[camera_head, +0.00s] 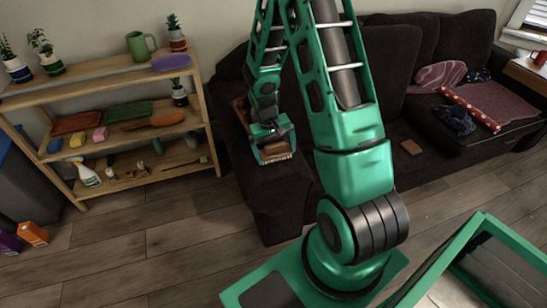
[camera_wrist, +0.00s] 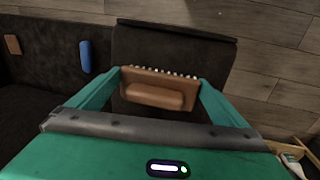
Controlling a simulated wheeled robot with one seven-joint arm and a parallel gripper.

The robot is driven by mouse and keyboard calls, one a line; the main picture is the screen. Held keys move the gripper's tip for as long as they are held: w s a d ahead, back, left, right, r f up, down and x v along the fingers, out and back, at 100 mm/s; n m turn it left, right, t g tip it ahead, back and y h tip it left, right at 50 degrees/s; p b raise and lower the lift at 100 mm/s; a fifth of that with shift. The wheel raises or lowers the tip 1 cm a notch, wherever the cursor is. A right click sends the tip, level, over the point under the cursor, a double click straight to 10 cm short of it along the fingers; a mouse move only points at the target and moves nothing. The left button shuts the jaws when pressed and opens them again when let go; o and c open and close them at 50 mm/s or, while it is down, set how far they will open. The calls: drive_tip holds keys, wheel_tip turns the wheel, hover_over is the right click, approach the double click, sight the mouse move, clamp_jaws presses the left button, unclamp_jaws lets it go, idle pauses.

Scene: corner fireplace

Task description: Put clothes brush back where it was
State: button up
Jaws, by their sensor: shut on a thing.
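The clothes brush (camera_head: 275,152) is a brown block with a row of pale bristles. In the wrist view the brush (camera_wrist: 155,92) lies between the two green fingers of my gripper (camera_wrist: 160,86), with its bristles toward the top of the picture. My gripper (camera_head: 272,146) is shut on the brush and holds it over the dark armrest (camera_head: 278,195) at the sofa's left end. From these views I cannot tell whether the brush touches the armrest.
A wooden shelf (camera_head: 103,68) with plants, a jug, brushes, sponges and a spray bottle stands at left. The dark sofa (camera_head: 395,60) holds cushions, a red dotted roll (camera_head: 470,110) and a small brown block (camera_head: 411,147). A blue object (camera_wrist: 85,56) shows in the wrist view.

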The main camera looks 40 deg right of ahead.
drive_tip(key=shift+f, duration=1.25)
drive_tip(key=o, duration=1)
